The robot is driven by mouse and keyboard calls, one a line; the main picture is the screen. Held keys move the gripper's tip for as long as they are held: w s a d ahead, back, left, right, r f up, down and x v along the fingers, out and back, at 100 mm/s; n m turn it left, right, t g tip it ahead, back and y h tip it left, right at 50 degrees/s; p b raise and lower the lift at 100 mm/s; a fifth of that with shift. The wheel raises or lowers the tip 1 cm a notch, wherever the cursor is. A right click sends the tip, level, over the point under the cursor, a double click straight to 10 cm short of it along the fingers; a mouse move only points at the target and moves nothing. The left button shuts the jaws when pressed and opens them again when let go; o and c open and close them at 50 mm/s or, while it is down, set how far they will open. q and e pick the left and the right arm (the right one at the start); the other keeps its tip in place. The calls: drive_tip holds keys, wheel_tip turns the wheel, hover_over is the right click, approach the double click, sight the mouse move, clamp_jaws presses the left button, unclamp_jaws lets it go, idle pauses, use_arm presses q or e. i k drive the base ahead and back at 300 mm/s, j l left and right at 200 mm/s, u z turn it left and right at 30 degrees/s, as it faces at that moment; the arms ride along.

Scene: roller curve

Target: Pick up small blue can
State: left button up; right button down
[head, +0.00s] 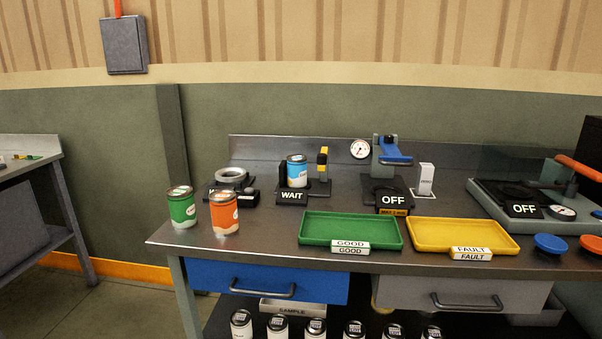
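A small blue can (297,171) with a grey lid stands upright on the workbench (275,237), in a dark station behind the black WAIT sign (292,196). The sign stands in front of its lower part. A yellow and black post (322,160) is close to its right. Neither of my grippers shows in the head view.
A green can (182,208) and an orange can (224,214) stand at the bench's left end. The green GOOD tray (350,219) and yellow FAULT tray (460,233) lie in front, both empty. A gauge (360,149) and blue-handled device (390,155) stand to the right.

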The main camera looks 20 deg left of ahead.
sight(296, 163)
drive_tip(key=i+l+u, duration=0.1)
drive_tip(key=u, duration=0.25)
drive_tip(key=l+u, duration=0.15)
drive_tip(key=u, duration=0.2)
drive_tip(key=i+l+u, duration=0.1)
drive_tip(key=u, duration=0.25)
drive_tip(key=i+l+u, duration=0.1)
drive_tip(key=l+u, duration=0.2)
drive_tip(key=l, duration=0.5)
drive_tip(key=l+u, duration=0.1)
drive_tip(key=l, duration=0.85)
drive_tip(key=i, duration=0.05)
